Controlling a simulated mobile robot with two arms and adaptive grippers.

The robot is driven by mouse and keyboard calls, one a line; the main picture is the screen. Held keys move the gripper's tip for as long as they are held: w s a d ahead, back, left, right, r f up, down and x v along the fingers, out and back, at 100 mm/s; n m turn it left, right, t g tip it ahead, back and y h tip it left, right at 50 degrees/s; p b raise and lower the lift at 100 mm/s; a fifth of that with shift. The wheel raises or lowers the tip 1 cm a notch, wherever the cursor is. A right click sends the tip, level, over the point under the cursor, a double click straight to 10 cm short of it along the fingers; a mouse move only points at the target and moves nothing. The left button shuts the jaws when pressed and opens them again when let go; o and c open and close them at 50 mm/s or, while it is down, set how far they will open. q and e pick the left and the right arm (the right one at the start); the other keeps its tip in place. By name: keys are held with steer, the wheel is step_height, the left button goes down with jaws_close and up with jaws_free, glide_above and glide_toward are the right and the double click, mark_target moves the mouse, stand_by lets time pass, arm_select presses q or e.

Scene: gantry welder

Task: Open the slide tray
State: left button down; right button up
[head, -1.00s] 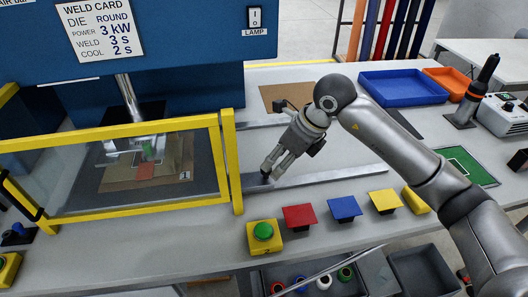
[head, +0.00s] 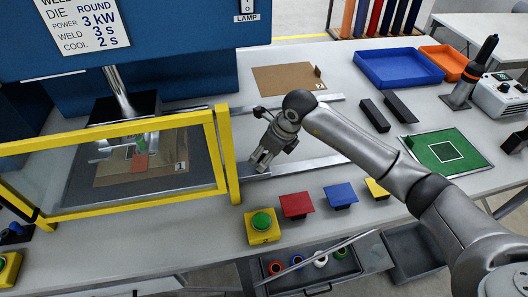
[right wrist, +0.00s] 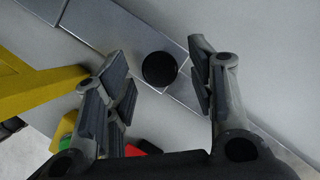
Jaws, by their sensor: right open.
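The slide tray (head: 211,178) is a dark grey plate behind the yellow-framed clear guard, carrying a brown board with an orange-red patch. Metal rails (head: 310,166) run right from the guard. My right gripper (head: 259,164) is just right of the guard's yellow post, above the near rail. In the right wrist view its two fingers are apart, and a round black knob (right wrist: 159,69) on the metal strip shows between and beyond them. I cannot tell whether the fingers touch the knob. In the head view the gripper hides the knob. My left gripper is not in view.
The yellow guard frame (head: 226,155) stands close left of my right gripper. In front are a green button (head: 262,222) and red (head: 297,205), blue (head: 341,196) and yellow plates. Behind lie a brown board (head: 290,79) and a blue bin (head: 398,68).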

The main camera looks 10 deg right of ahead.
steer(key=shift+w+a+f, duration=0.1)
steer(key=shift+f, duration=0.2)
steer(key=c, duration=0.4)
jaws_close()
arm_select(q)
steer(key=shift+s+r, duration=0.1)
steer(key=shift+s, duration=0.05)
